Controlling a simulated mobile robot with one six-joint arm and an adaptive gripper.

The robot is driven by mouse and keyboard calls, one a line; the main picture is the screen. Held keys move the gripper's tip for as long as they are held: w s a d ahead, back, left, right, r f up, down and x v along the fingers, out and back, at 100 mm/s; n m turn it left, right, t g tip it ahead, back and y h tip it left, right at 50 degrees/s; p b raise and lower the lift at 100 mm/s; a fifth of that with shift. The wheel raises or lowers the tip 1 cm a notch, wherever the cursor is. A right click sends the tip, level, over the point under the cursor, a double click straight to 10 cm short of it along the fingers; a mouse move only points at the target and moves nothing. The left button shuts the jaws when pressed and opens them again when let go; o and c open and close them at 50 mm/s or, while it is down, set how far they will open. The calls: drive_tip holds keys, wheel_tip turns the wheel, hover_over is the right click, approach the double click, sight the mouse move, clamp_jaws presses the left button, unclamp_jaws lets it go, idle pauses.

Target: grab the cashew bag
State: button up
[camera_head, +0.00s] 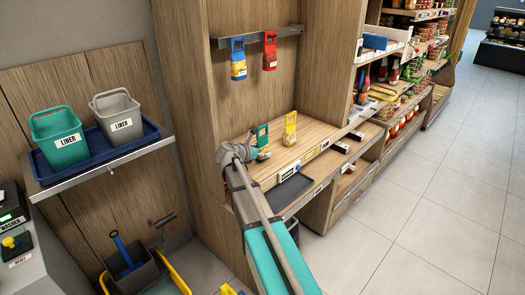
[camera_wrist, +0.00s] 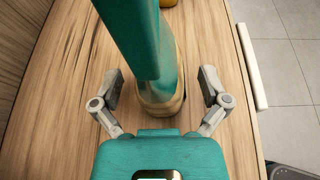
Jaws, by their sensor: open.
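A bag with a green upper part (camera_head: 262,132) and a tan lower part stands on the wooden shelf, just behind my gripper (camera_head: 262,153) in the head view. I cannot read its label, so I cannot confirm it is the cashew bag. In the wrist view the same bag (camera_wrist: 160,105) stands upright between the two fingers of my gripper (camera_wrist: 160,85). The fingers are open, one on each side, with a visible gap to the bag on both sides. My gripper's body hides part of the shelf nearest me.
A yellow bag (camera_head: 290,128) stands to the right; its edge shows at the top of the wrist view. Blue (camera_head: 238,58) and red (camera_head: 270,50) bags hang from a rail above. Wooden panels enclose the left and back.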

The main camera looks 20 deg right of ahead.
idle(0.4)
drive_tip(key=c, duration=1.2)
drive_tip(key=shift+c, duration=0.2)
drive_tip(key=shift+r, duration=0.25)
wheel_tip(320, 180, up, 2)
drive_tip(key=p, duration=0.2)
drive_tip(key=shift+p, duration=0.3)
drive_tip(key=s+a+r+p, duration=0.7)
drive_tip(key=s+r+p, duration=0.3)
drive_tip(key=s, duration=0.2)
drive_tip(key=shift+r, duration=0.3)
